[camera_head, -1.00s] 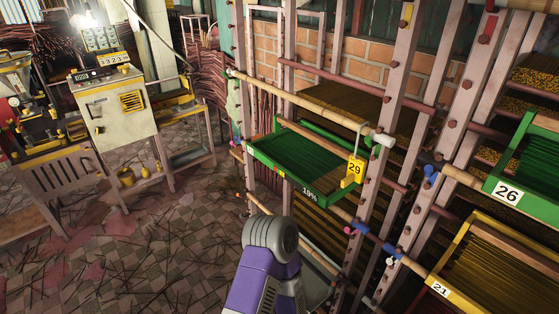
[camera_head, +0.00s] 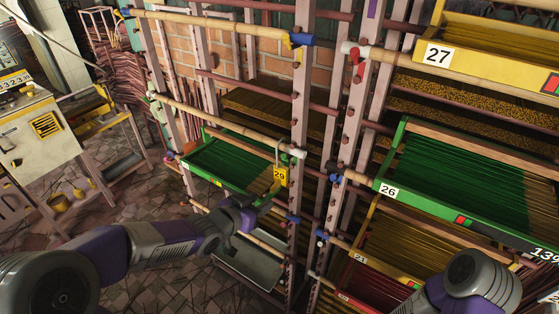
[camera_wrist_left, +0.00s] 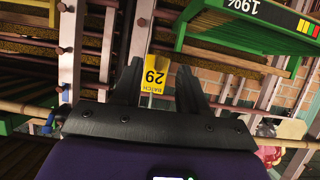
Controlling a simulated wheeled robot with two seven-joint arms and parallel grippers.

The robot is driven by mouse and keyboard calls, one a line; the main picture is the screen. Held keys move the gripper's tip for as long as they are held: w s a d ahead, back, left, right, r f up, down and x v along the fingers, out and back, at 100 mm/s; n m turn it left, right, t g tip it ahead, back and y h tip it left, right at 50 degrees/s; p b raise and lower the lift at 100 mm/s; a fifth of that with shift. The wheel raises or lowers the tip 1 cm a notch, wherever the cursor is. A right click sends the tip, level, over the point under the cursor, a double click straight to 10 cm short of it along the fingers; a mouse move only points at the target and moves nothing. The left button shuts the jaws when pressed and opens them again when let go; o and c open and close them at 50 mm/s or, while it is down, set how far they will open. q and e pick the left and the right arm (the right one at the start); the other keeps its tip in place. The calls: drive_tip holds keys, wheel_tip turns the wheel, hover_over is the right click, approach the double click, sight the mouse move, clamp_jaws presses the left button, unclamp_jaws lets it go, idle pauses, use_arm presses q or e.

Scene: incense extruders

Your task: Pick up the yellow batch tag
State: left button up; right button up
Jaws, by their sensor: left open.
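The yellow batch tag (camera_head: 281,177), marked 29, hangs from a pale hook near the white-capped end of a bamboo pole (camera_head: 225,123), at the front right corner of a green tray (camera_head: 202,181). My left gripper (camera_head: 268,198) is just below and left of the tag in the head view. In the left wrist view, the tag (camera_wrist_left: 154,76) shows upside down between the two dark fingers of my open left gripper (camera_wrist_left: 158,70), nearer the left finger. I cannot tell whether a finger touches it. My right gripper is out of view; only part of that arm shows at lower right.
Rack posts (camera_head: 302,130) stand right behind the tag. More trays, a green one marked 26 (camera_head: 389,190) and a yellow one marked 27 (camera_head: 437,53), fill the rack at right. A pale machine (camera_head: 40,130) stands at far left, with open tiled floor before the rack.

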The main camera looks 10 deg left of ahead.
sight(273, 187)
use_arm(q)
drive_tip(key=w, duration=0.2)
drive_tip(key=w+d, duration=0.1)
drive_tip(key=w, duration=0.1)
drive_tip(key=w+d, duration=0.1)
drive_tip(key=w, duration=0.2)
drive_tip(key=shift+d+f+b, duration=0.1)
drive_tip(key=shift+d+b, duration=0.05)
drive_tip(key=shift+b, duration=0.2)
clamp_jaws()
